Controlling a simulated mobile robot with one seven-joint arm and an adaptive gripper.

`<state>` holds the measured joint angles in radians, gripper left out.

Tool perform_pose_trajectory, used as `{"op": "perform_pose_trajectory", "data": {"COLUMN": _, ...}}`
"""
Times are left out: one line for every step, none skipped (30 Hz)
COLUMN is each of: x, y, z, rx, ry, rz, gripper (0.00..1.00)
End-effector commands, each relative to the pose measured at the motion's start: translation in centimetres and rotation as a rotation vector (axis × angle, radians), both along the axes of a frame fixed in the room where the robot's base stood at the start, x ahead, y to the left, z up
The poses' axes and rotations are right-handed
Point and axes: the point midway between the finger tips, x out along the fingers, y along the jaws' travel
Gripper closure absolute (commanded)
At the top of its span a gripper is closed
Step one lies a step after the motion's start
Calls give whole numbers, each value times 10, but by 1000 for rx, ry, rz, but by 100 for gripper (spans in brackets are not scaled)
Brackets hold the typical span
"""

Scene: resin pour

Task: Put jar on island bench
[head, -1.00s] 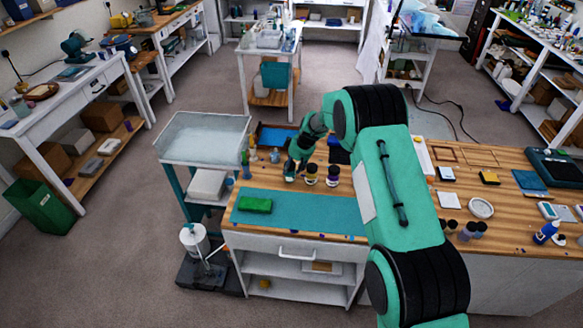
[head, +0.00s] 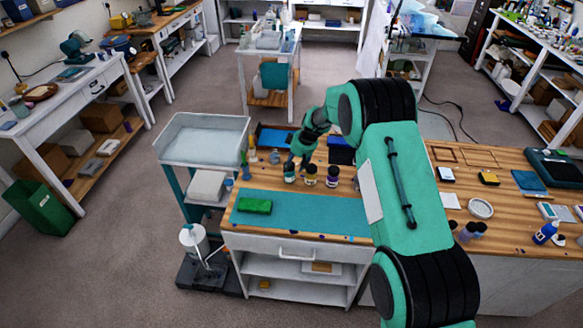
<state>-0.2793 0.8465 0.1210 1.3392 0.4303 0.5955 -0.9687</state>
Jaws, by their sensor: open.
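Several small dark-lidded jars stand on the wooden-topped bench (head: 240,183) in front of me. A left jar (head: 290,172) with a teal band, a middle jar (head: 310,176) with a yellowish band and a right jar (head: 332,176) with a purple band stand in a row behind the teal mat (head: 300,211). I cannot tell which jar the task means, nor which bench is the island bench. My gripper (head: 300,160) is open, just above and behind the left and middle jars, and looks empty. Its fingertips are small and partly unclear.
A green block (head: 254,206) lies on the mat. Small bottles (head: 246,165) stand at the bench's left, beside a white-topped cart (head: 200,135). A blue tray (head: 272,137) lies behind. More jars (head: 467,231) and a round white dish (head: 480,208) are right of my arm, which hides part of the bench.

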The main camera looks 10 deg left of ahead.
Motion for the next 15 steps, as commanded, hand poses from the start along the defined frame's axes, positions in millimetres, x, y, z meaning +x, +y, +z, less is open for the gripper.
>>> {"op": "perform_pose_trajectory", "data": {"x": -1, "y": -2, "z": 9, "rx": 0, "ry": -1, "rz": 0, "gripper": 46}}
{"op": "perform_pose_trajectory", "data": {"x": -2, "y": -4, "z": 13, "rx": 1, "ry": -2, "rz": 0, "gripper": 46}}
{"op": "perform_pose_trajectory", "data": {"x": -3, "y": -5, "z": 18, "rx": 1, "ry": -2, "rz": 0, "gripper": 46}}
{"op": "perform_pose_trajectory", "data": {"x": -4, "y": -7, "z": 23, "rx": 1, "ry": -2, "rz": 0, "gripper": 46}}
{"op": "perform_pose_trajectory", "data": {"x": -4, "y": -8, "z": 28, "rx": 1, "ry": -2, "rz": 1, "gripper": 46}}
{"op": "perform_pose_trajectory", "data": {"x": -6, "y": -10, "z": 33, "rx": 0, "ry": -3, "rz": 0, "gripper": 46}}
{"op": "perform_pose_trajectory", "data": {"x": -7, "y": -11, "z": 37, "rx": 0, "ry": -3, "rz": 0, "gripper": 46}}
{"op": "perform_pose_trajectory", "data": {"x": -8, "y": -12, "z": 41, "rx": 0, "ry": -3, "rz": 0, "gripper": 46}}
{"op": "perform_pose_trajectory", "data": {"x": -9, "y": -14, "z": 47, "rx": 0, "ry": -3, "rz": 1, "gripper": 46}}
{"op": "perform_pose_trajectory", "data": {"x": -10, "y": -16, "z": 51, "rx": 0, "ry": -2, "rz": 1, "gripper": 46}}
{"op": "perform_pose_trajectory", "data": {"x": -11, "y": -17, "z": 54, "rx": 0, "ry": -1, "rz": 2, "gripper": 46}}
{"op": "perform_pose_trajectory", "data": {"x": -12, "y": -18, "z": 59, "rx": 0, "ry": -1, "rz": 2, "gripper": 46}}
{"op": "perform_pose_trajectory", "data": {"x": -13, "y": -19, "z": 62, "rx": -1, "ry": -1, "rz": 2, "gripper": 46}}
{"op": "perform_pose_trajectory", "data": {"x": -14, "y": -21, "z": 66, "rx": 0, "ry": -2, "rz": 1, "gripper": 46}}
{"op": "perform_pose_trajectory", "data": {"x": -14, "y": -22, "z": 69, "rx": -1, "ry": -1, "rz": 2, "gripper": 46}}
